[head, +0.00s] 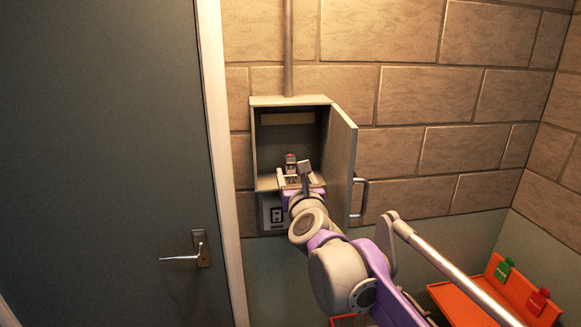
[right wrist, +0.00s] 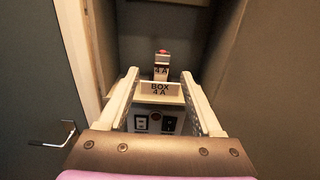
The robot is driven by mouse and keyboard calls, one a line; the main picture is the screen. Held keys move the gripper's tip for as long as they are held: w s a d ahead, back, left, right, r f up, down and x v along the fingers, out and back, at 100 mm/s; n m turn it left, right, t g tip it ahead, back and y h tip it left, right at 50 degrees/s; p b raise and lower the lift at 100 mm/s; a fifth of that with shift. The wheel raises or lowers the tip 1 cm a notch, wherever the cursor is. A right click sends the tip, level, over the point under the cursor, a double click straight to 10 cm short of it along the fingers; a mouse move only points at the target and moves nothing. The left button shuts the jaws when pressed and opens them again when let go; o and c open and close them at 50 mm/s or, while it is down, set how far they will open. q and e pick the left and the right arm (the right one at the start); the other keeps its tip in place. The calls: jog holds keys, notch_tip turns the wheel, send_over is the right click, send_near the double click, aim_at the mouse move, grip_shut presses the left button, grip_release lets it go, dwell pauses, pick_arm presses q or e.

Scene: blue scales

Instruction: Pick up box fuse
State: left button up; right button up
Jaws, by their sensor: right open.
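The box fuse (head: 291,159), a small pale block with a red top, stands inside the open grey wall box (head: 292,100). In the right wrist view the fuse (right wrist: 161,68) shows a "4 A" mark, upright behind a pale holder labelled "BOX 4 A" (right wrist: 160,89). My right gripper (head: 293,174) reaches into the front of the box. In its wrist view the open fingers (right wrist: 159,75) stand either side of the label, with the fuse beyond and between their tips. Nothing is held. The fuse's lower part is hidden. My left gripper is not in view.
The wall box's door (head: 341,165) stands open to the right of my arm, with a handle (head: 361,196). A grey door (head: 100,150) is at the left. An orange shelf (head: 470,300) with green and red tags is at the lower right.

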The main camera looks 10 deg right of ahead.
aim_at(291, 162)
jog(key=w, duration=0.3)
jog(key=shift+w, duration=0.2)
jog(key=w, duration=0.3)
jog(key=w+p, duration=0.1)
jog(key=w, duration=0.1)
jog(key=shift+w+d, duration=0.15)
jog(key=shift+d, duration=0.15)
jog(key=shift+s, duration=0.2)
jog(key=shift+c, duration=0.7)
jog(key=shift+w, duration=0.1)
grip_shut()
